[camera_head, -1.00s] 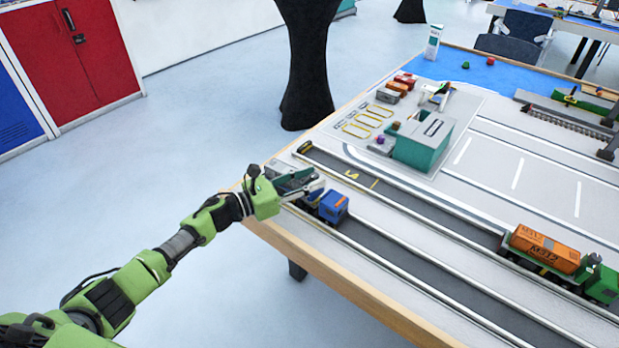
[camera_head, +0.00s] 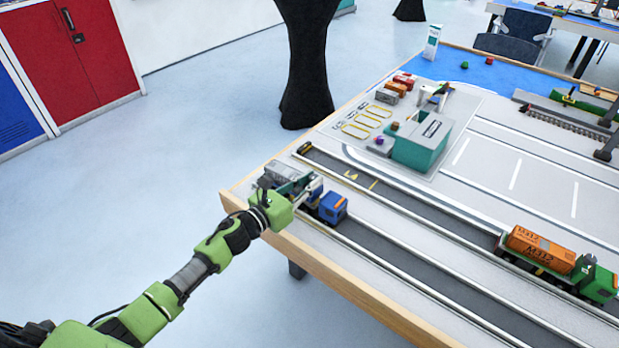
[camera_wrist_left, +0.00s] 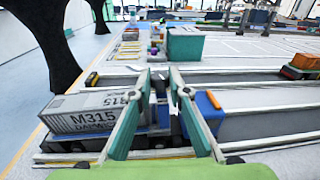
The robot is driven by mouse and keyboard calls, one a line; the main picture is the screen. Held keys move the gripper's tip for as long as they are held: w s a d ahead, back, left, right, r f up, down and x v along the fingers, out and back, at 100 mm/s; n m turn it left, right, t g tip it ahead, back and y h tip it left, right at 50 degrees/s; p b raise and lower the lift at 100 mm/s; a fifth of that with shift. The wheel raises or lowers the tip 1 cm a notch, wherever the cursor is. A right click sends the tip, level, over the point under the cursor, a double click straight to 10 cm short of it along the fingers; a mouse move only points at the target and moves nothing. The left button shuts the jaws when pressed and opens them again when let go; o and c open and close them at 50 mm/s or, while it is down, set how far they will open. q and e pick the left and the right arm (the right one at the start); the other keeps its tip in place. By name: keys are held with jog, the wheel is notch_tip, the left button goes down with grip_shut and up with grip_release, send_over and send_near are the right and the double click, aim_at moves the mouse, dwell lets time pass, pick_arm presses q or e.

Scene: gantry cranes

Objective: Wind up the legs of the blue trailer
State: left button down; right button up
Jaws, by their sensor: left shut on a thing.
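A blue truck cab (camera_head: 332,207) stands in the near lane at the table's left end. My left gripper (camera_head: 306,190) is at the junction of container and cab, on the near side. In the left wrist view its two teal fingers (camera_wrist_left: 160,86) close on a small part there, which they mostly hide. I cannot make out the trailer's legs or any crank. My right gripper is out of view.
An orange container (camera_head: 541,249) on a green truck (camera_head: 597,283) stands farther right in the lanes. A teal building (camera_head: 421,145) and small coloured containers (camera_head: 396,87) stand behind. Low white rails edge the lanes. The lane right of the blue cab is free.

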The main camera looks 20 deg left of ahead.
pick_arm(q)
jog(key=n+y, duration=0.2)
jog(key=y, duration=0.1)
jog(key=shift+s+d+t, duration=0.1)
jog(key=shift+d+t, duration=0.15)
jog(key=shift+t, duration=0.15)
jog(key=n+y, duration=0.1)
jog(key=y, duration=0.1)
jog(key=n+y, duration=0.1)
jog(key=y, duration=0.1)
jog(key=shift+d+n+b, duration=0.2)
jog(key=shift+n+b, duration=0.1)
jog(key=shift+b, duration=0.1)
jog(key=n+y+b, duration=0.1)
jog(key=n+y, duration=0.1)
jog(key=y, duration=0.1)
jog(key=n+y, duration=0.1)
jog(key=y, duration=0.1)
jog(key=shift+d+n+g+y+b, duration=0.2)
jog(key=shift+n+g+y+b, duration=0.15)
jog(key=shift+n+g+y, duration=0.05)
jog(key=shift+n+g+y+b, duration=0.45)
jog(key=shift+n+y, duration=0.35)
jog(key=shift+y, duration=0.5)
jog(key=shift+g, duration=0.25)
